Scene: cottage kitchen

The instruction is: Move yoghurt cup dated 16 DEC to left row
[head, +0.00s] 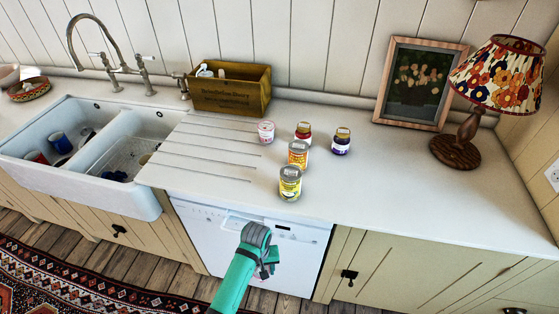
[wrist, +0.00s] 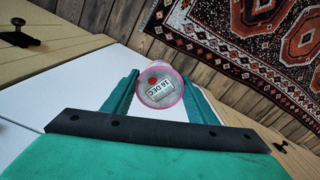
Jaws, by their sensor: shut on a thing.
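My gripper (head: 268,262) is in front of the dishwasher, at a lower picture position than the counter edge. In the wrist view its fingers (wrist: 160,88) are shut on a yoghurt cup (wrist: 158,98) with a pink rim and a label reading 16 DEC on its lid. Another pink and white cup (head: 266,132) stands on the counter at the left of the group. A red jar (head: 303,132), an orange can (head: 298,153) and a yellow can (head: 290,182) form a line to its right. A purple jar (head: 341,140) stands farther right.
The white counter (head: 400,190) is clear in front of the purple jar and to the right. A wooden crate (head: 230,92), a picture frame (head: 415,85) and a lamp (head: 480,95) stand at the back. A sink (head: 60,175) with dishes is at left.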

